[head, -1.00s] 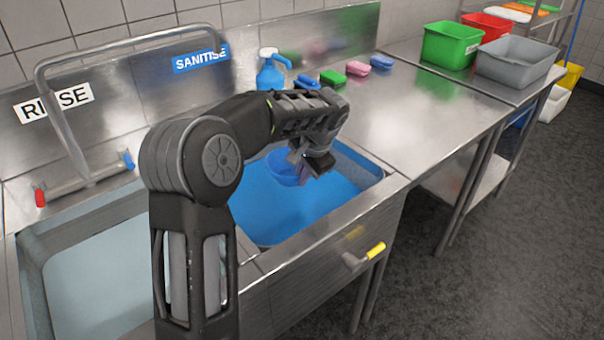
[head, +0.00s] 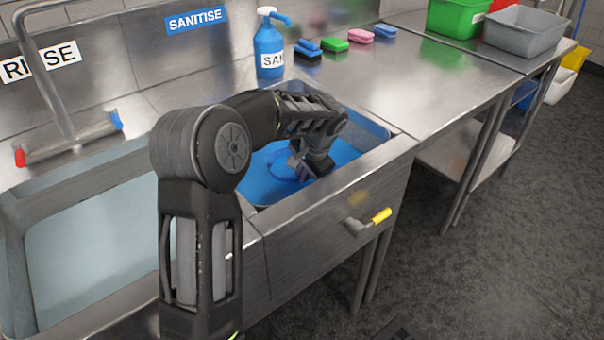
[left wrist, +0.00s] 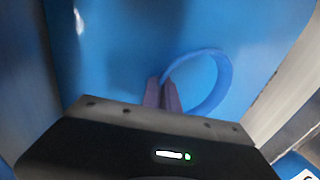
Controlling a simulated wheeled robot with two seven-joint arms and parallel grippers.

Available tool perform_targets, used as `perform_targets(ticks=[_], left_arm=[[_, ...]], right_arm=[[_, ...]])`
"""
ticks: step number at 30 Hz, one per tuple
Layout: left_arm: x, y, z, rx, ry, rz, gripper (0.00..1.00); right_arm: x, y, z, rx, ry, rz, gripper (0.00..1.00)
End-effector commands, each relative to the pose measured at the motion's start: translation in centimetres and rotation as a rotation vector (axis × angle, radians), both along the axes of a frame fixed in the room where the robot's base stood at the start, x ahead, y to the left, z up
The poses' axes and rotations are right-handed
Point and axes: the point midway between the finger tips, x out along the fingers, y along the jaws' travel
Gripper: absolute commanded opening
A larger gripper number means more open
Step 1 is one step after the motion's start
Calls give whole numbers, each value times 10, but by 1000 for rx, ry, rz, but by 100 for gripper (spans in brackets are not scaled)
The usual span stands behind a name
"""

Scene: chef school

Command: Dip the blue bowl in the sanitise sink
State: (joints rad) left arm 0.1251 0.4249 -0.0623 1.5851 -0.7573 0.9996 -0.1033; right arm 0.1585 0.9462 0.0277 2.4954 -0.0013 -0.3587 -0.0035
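The blue bowl (head: 281,169) is down in the blue liquid of the sanitise sink (head: 348,151), under the SANITISE sign (head: 196,19). My left gripper (head: 299,163) reaches down into this sink at the bowl. In the left wrist view, the two purple-grey fingers (left wrist: 162,93) are close together on the near left part of the bowl's rim (left wrist: 224,72). Only the rim shows as a ring there, with blue liquid inside and around it; the bowl's lower part is hidden. My right gripper is not in view.
The rinse sink (head: 95,230) with its tap (head: 48,80) lies to the left. A blue spray bottle (head: 269,50) and several sponges (head: 334,45) stand behind the sanitise sink. A lever with a yellow grip (head: 381,215) sticks out in front. The right counter is mostly clear.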

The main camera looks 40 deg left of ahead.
Motion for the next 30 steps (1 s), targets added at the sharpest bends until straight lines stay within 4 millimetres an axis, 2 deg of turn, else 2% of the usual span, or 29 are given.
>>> perform_targets(ticks=[1,3,12,18,30], left_arm=[[0,0,-12,0,1,-1,0],[0,0,-21,1,2,0,0],[0,0,-54,0,1,0,0],[0,0,-62,0,1,0,0],[0,0,-63,0,1,0,0]], right_arm=[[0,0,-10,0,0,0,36],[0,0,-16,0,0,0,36],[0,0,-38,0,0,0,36],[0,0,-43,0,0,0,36],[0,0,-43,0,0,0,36]])
